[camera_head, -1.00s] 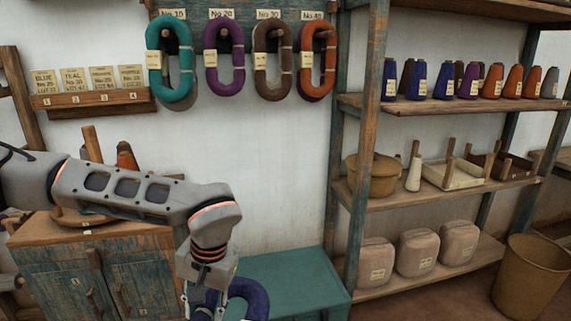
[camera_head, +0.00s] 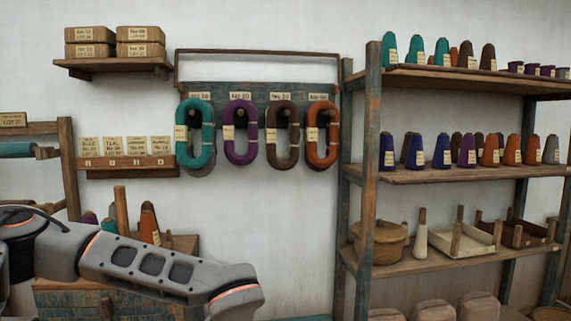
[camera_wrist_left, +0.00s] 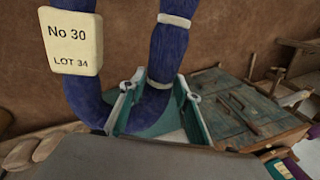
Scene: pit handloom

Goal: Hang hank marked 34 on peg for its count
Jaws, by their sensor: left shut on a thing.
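A blue hank (camera_wrist_left: 170,45) hangs in a loop in the left wrist view. The peg board (camera_head: 260,90) on the wall has labels that appear to read No 10, No 20, No 30 and No 40. A teal hank (camera_head: 205,150), a purple hank (camera_head: 231,150), a brown hank (camera_head: 270,150) and an orange hank (camera_head: 312,150) hang under them in that order.
A rack (camera_head: 450,176) with several cones stands at the right. A small shelf of boxes (camera_head: 110,68) and a card rail (camera_head: 130,173) are on the wall at left. A cabinet (camera_head: 75,300) stands below, partly behind my left arm. The wall below the hanging hanks is bare.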

